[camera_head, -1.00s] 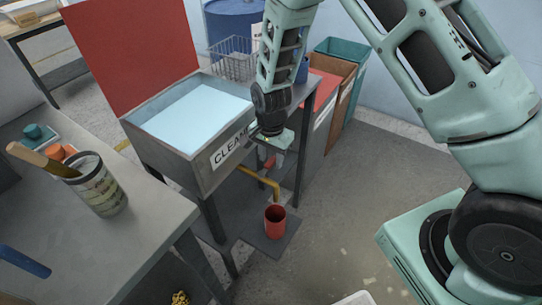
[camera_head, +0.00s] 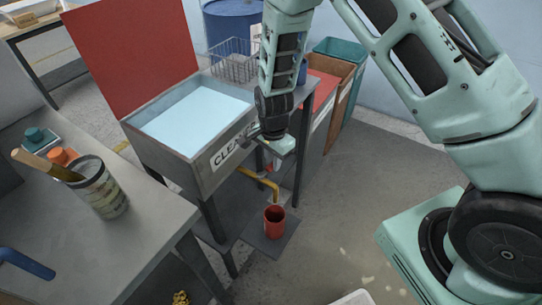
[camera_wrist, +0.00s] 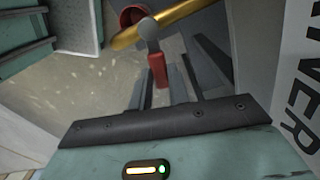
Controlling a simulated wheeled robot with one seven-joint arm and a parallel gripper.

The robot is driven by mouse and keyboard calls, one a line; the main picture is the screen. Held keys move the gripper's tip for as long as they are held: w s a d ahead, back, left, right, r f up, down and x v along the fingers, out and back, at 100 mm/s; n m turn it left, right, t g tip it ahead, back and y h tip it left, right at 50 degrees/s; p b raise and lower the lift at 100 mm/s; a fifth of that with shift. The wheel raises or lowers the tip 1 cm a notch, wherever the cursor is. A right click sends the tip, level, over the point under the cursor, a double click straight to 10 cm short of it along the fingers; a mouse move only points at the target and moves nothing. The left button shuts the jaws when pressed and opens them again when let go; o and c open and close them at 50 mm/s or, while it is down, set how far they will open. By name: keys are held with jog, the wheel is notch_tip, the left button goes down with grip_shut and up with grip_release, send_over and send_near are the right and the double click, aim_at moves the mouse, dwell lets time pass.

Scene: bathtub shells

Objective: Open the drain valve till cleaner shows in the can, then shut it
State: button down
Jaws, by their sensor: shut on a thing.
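The tank marked CLEANER (camera_head: 200,170) holds pale blue liquid. A yellow drain pipe (camera_head: 258,180) comes out under its front and bends down over a red can (camera_head: 274,222). The can stands upright on a low grey shelf. The pipe crosses the top of the wrist view (camera_wrist: 178,20), with the can's rim (camera_wrist: 130,16) partly behind it. My gripper (camera_head: 272,162) is beside the tank's front corner, shut on the red valve handle (camera_wrist: 158,70), which shows between the fingers (camera_wrist: 168,95). Whether liquid is in the can or leaving the pipe I cannot tell.
A wire basket (camera_head: 233,62) and blue drum (camera_head: 232,22) are behind the tank. Bins (camera_head: 340,60) stand at the back right. Floor right of the can is open.

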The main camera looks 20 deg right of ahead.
jog(key=shift+s+d+m+p, duration=0.15)
jog(key=shift+s+m+p, duration=0.3)
jog(key=shift+m, duration=0.5)
jog(key=shift+s+d+m+p, duration=0.1)
jog(key=shift+s+m+p, duration=0.25)
jog(key=shift+m, duration=0.6)
jog(key=c, duration=1.3)
grip_release()
jog(key=shift+r, duration=0.1)
notch_tip(320, 180, up, 17)
jog(key=shift+r+p, duration=0.1)
jog(key=shift+p, duration=0.8)
